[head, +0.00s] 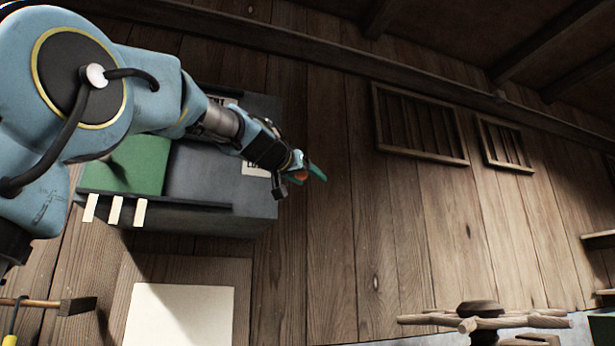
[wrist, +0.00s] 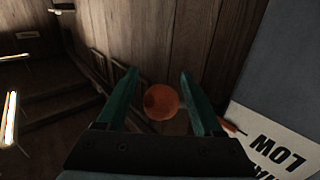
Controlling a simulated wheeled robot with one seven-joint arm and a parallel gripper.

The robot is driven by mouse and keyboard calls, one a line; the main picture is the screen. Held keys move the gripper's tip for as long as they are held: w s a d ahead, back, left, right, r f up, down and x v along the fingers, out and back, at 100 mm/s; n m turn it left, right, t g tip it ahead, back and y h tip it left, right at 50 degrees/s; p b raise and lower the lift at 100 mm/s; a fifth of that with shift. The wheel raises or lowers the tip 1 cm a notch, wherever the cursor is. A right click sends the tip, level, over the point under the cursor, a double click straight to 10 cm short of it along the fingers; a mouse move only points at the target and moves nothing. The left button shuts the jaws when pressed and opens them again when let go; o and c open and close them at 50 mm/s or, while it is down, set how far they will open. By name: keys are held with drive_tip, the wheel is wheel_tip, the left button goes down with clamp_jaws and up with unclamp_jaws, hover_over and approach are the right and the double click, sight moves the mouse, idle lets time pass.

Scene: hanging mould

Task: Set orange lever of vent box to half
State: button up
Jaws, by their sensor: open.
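The vent box (head: 225,222) is a dark grey box on the plank wall, partly hidden behind my arm. Its side fills the right of the wrist view (wrist: 285,75), with a white label (wrist: 270,145) reading "LOW". A round orange knob (wrist: 160,101), apparently the lever's end, sits between the two green fingers of my gripper (wrist: 159,74). A small orange pointer (wrist: 232,129) shows by the label. In the head view my gripper (head: 318,172) is at the box's right side, with a bit of orange (head: 301,175) beside it. The fingers are open; contact with the knob cannot be told.
A green panel (head: 135,165) covers the box's left front, with pale tabs (head: 115,210) below. A cream board (head: 180,315) is lower down. Slatted vents (head: 420,125) are on the wall to the right, and a wooden handwheel (head: 480,318) stands at lower right.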

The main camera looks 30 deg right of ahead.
clamp_jaws()
idle(0.4)
drive_tip(key=shift+r, duration=0.1)
idle(0.8)
